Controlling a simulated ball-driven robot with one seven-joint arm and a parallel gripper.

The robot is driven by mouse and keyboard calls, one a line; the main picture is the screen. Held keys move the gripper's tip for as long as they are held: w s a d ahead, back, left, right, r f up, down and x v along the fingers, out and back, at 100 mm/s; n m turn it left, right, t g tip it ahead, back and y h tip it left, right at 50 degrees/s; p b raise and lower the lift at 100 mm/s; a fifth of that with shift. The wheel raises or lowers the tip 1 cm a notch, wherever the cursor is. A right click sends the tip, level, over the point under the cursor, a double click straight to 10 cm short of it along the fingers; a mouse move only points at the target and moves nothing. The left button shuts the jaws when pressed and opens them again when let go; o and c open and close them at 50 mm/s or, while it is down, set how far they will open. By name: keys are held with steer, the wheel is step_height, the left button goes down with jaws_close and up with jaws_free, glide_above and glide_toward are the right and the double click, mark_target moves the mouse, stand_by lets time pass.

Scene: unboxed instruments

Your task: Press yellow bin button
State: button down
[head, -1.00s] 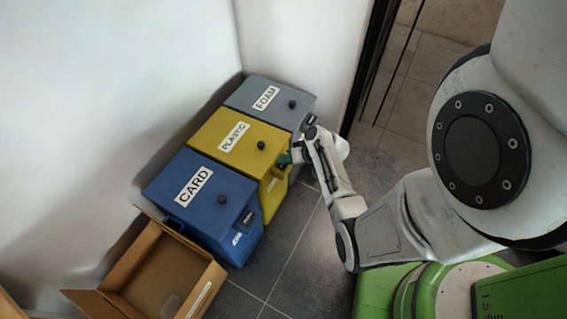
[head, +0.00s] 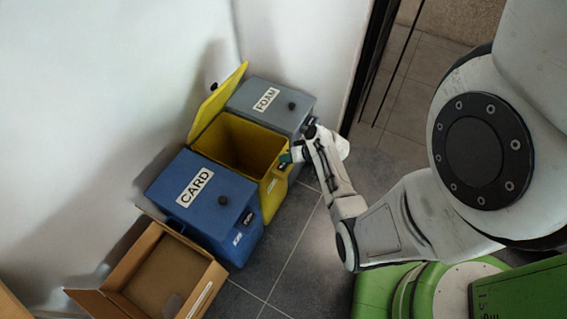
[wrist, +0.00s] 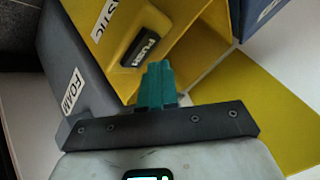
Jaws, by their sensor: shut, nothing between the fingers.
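The yellow bin (head: 268,198) stands between a blue and a grey bin, and its inside shows. Its yellow lid (head: 214,106) is raised up at the back, near the wall; in the wrist view the lid (wrist: 265,105) is at the right. The black button marked PUSH (wrist: 146,46) is on the bin's front face. My gripper (head: 286,158) is at the bin's upper front. In the wrist view its green fingers (wrist: 157,68) are shut and empty, with their tips just beside the button; I cannot tell whether they touch it.
The blue CARD bin (head: 183,222) and the grey FOAM bin (head: 244,99) are closed. An open cardboard box (head: 127,263) sits at the lower left. White walls stand behind the bins. Tiled floor (head: 290,275) is free in front of them.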

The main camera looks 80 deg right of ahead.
mark_target(286, 165)
step_height(286, 165, up, 5)
steer(key=p, duration=0.4)
steer(key=shift+p, duration=0.3)
stand_by(0.7)
